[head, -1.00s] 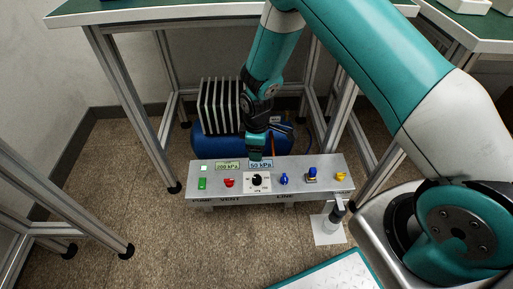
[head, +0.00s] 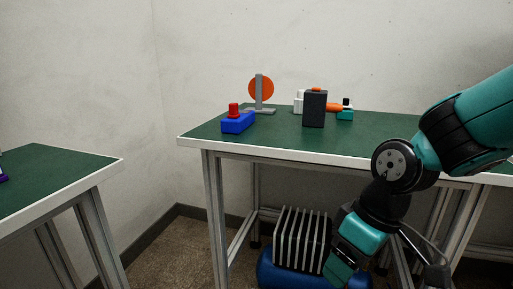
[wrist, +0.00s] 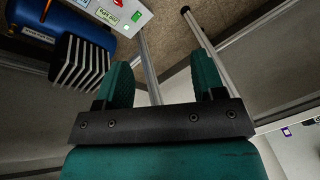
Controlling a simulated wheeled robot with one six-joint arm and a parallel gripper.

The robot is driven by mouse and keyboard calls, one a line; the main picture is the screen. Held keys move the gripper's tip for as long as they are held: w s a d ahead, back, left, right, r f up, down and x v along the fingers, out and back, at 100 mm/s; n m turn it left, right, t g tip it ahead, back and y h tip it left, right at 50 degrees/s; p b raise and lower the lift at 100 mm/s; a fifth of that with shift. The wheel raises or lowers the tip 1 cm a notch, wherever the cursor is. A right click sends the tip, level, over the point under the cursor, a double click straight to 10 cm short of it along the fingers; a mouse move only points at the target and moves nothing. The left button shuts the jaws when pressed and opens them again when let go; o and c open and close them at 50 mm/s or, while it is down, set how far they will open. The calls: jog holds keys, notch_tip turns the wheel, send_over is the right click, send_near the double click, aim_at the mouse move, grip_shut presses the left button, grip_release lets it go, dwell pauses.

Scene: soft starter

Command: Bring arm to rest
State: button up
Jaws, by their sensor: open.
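My arm shows at the right of the head view, reaching down in front of the middle table. My gripper (wrist: 165,85) shows in the wrist view with its two teal fingers apart and nothing between them. In the head view its tips are not clearly seen. The control panel (wrist: 128,14) with a green button and a red knob shows at the top of the wrist view, apart from the fingers. In the head view the panel is out of frame.
The green-topped table (head: 290,135) holds a blue box with a red button (head: 238,121), an orange disc on a stand (head: 261,89) and a dark box (head: 314,108). Below it stand a finned unit (head: 300,240) and a blue tank (head: 285,271). Another table (head: 50,180) stands left.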

jog(key=s+r+m, duration=0.1)
jog(key=s+r, duration=0.6)
jog(key=s, duration=0.5)
notch_tip(320, 180, up, 27)
jog(key=p, duration=2.8)
jog(key=shift+w+d+y, duration=0.2)
jog(key=shift+w+y, duration=0.2)
jog(key=shift+f, duration=0.1)
